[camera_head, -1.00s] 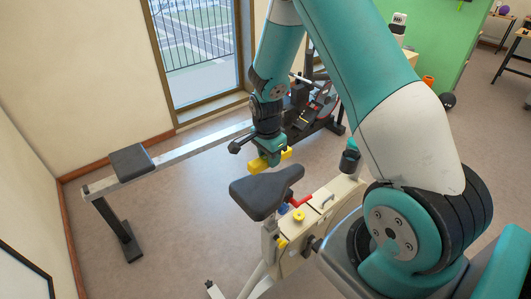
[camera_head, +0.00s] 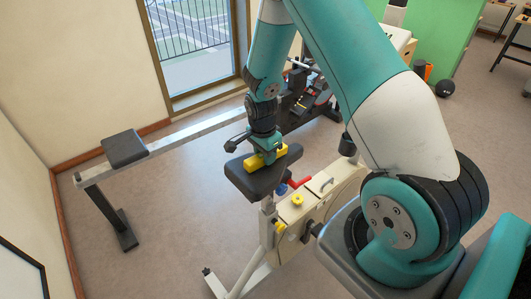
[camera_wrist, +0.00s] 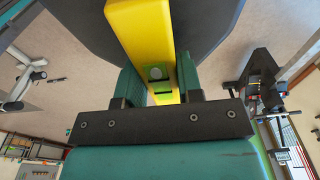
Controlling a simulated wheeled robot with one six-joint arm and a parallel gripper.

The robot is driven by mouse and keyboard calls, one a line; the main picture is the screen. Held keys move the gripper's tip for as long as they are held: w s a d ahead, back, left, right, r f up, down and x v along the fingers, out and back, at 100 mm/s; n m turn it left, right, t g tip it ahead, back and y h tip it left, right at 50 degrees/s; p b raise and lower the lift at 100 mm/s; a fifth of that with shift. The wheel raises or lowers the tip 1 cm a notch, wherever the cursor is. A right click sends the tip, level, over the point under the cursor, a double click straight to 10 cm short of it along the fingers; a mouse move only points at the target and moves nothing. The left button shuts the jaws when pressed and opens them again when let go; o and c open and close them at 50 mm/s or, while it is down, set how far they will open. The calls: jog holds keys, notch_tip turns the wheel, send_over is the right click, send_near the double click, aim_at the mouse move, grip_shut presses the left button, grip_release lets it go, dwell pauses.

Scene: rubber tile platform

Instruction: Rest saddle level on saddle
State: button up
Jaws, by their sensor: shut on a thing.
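My gripper (camera_head: 268,150) is shut on the yellow saddle level (camera_head: 256,162), a bar-shaped level, over the exercise bike's black saddle (camera_head: 247,183). In the wrist view the level (camera_wrist: 140,30) runs between my two fingers (camera_wrist: 160,76), with a green vial and a round pale spot on its near face. The dark saddle (camera_wrist: 75,28) fills the view behind it, spreading to both sides. The level looks on or just above the saddle top; I cannot tell whether they touch. Part of the saddle's far side is hidden by my gripper and the level.
The bike's cream body (camera_head: 312,205) with a yellow knob (camera_head: 297,200) stands just right of the saddle. A rowing machine's long rail (camera_head: 190,143) with a black seat (camera_head: 124,148) lies behind and left. The floor at lower left is clear.

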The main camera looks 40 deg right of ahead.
jog(key=shift+f+b, duration=0.35)
jog(key=shift+f, duration=0.05)
jog(key=o, duration=1)
jog(key=r+b, duration=0.1)
jog(key=r, duration=0.4)
jog(key=a+r+b, duration=0.1)
jog(key=r, duration=0.5)
jog(key=r+b, duration=0.1)
jog(key=r, duration=0.5)
jog(key=shift+a+r, duration=0.15)
jog(key=shift+r, duration=0.05)
jog(key=s+a+r+n+y, duration=0.1)
jog(key=s+a+n, duration=0.6)
jog(key=n, duration=0.1)
jog(key=s+a+r+n+y+b, duration=0.1)
jog(key=s+a+r+n+y, duration=0.1)
jog(key=s+a+n, duration=0.5)
jog(key=s+a+r+n+y+b, duration=0.1)
jog(key=s+a+r+n+y, duration=0.1)
jog(key=s+a+n, duration=0.5)
jog(key=shift+s+a+r+n, duration=0.1)
jog(key=shift+s+n, duration=0.25)
jog(key=shift+n, duration=0.35)
jog(key=shift+s+n, duration=0.3)
jog(key=shift+n, duration=0.4)
